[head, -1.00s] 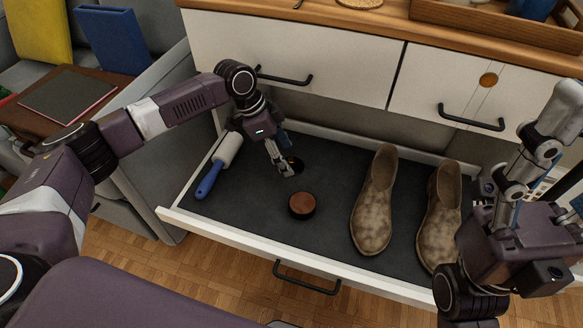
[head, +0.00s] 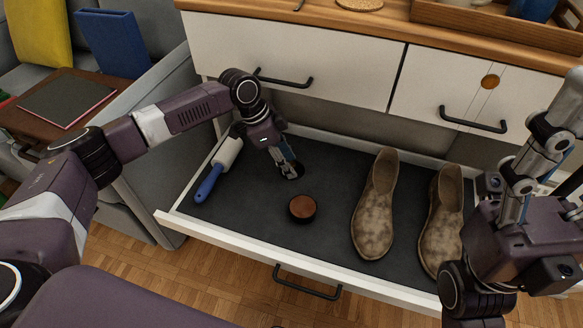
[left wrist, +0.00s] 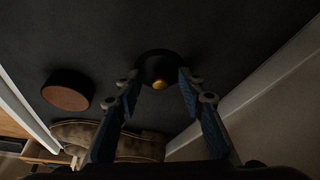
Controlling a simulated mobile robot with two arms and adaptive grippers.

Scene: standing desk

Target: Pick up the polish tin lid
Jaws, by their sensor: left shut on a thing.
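The polish tin lid is a small, dark, round piece with a gold centre, seen in the left wrist view (left wrist: 157,68). My left gripper (head: 290,171) is shut on it; its two blue-padded fingers (left wrist: 158,86) are on either side of the lid. In the head view the fingers mostly hide the lid, and I cannot tell whether it is clear of the drawer floor. The open polish tin (head: 302,208), dark with a brown top, stands just in front, and shows at left in the left wrist view (left wrist: 68,90). My right gripper is at the right edge, its jaws unclear.
The open drawer (head: 240,237) has a dark floor and white walls. A blue-handled roller brush (head: 208,184) lies at its left. Two mottled brown shoes (head: 374,215) (head: 440,225) stand on the right. Drawer fronts with black handles (head: 473,123) are above.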

